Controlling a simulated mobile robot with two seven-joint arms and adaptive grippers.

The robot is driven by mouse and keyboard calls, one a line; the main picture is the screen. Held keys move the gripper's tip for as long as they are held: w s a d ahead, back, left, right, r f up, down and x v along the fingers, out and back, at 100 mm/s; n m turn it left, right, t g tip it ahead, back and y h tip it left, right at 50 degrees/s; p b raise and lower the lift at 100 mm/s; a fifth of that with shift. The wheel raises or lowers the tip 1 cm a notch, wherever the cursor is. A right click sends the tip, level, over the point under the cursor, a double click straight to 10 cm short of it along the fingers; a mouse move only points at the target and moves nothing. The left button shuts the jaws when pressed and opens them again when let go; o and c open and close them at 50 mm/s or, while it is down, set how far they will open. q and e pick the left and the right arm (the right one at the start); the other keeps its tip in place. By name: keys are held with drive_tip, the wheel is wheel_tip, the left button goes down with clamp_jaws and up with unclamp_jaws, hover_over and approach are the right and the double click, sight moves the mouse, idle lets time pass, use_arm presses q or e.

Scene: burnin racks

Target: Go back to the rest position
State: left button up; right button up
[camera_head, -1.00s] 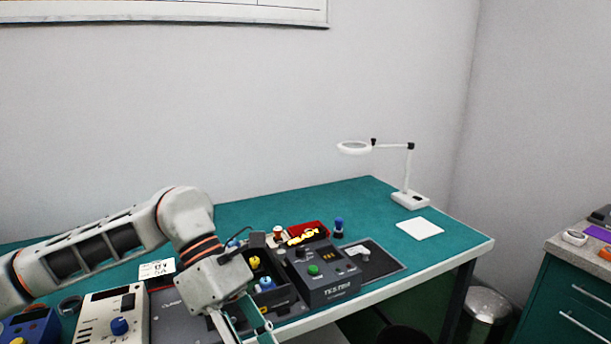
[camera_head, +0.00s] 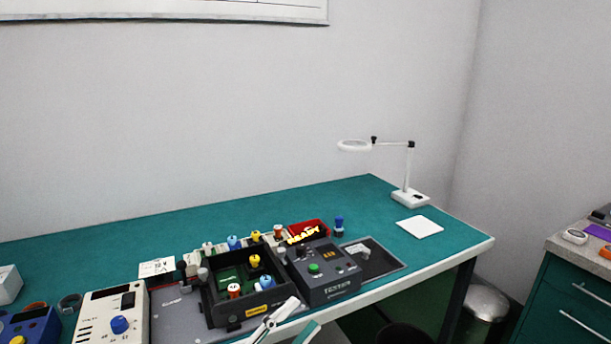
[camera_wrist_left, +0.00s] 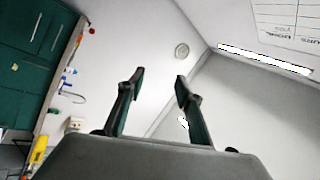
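My left gripper (camera_head: 288,328) shows only partly at the bottom edge of the head view, in front of the table's near edge and below the dark tray. In the left wrist view its two fingers (camera_wrist_left: 160,80) stand apart with nothing between them, and they point at the bare wall. The rest of my left arm is out of the head view. My right gripper is in neither view.
The green table (camera_head: 130,218) holds a dark tray (camera_head: 228,317) with colored knobbed parts, a tester box (camera_head: 330,285), a cream instrument (camera_head: 100,318) and a magnifier lamp (camera_head: 409,197). The table's back is clear. A green cabinet (camera_wrist_left: 30,45) shows in the left wrist view.

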use_arm(q)
drive_tip(key=s+a+f+n+y, duration=0.2)
drive_tip(key=a+f+n+y, duration=0.4)
drive_tip(key=f, duration=0.4)
drive_tip(key=s+a+f+n+y, duration=0.1)
drive_tip(key=a+f+n+y, duration=0.5)
drive_tip(key=f, duration=0.5)
drive_tip(key=s+a+f+n+g+y, duration=0.1)
drive_tip(key=s+a+f+n+g, duration=0.1)
drive_tip(key=s+f, duration=0.4)
drive_tip(key=s+a+f+n+g+y, duration=0.1)
drive_tip(key=s+a+f+n+g, duration=0.1)
drive_tip(key=s+f, duration=0.4)
drive_tip(key=shift+s+a+f+n+y, duration=0.3)
drive_tip(key=shift+a+f+n, duration=0.6)
drive_tip(key=shift+a, duration=0.35)
drive_tip(key=shift+c, duration=1)
drive_tip(key=shift+a, duration=0.1)
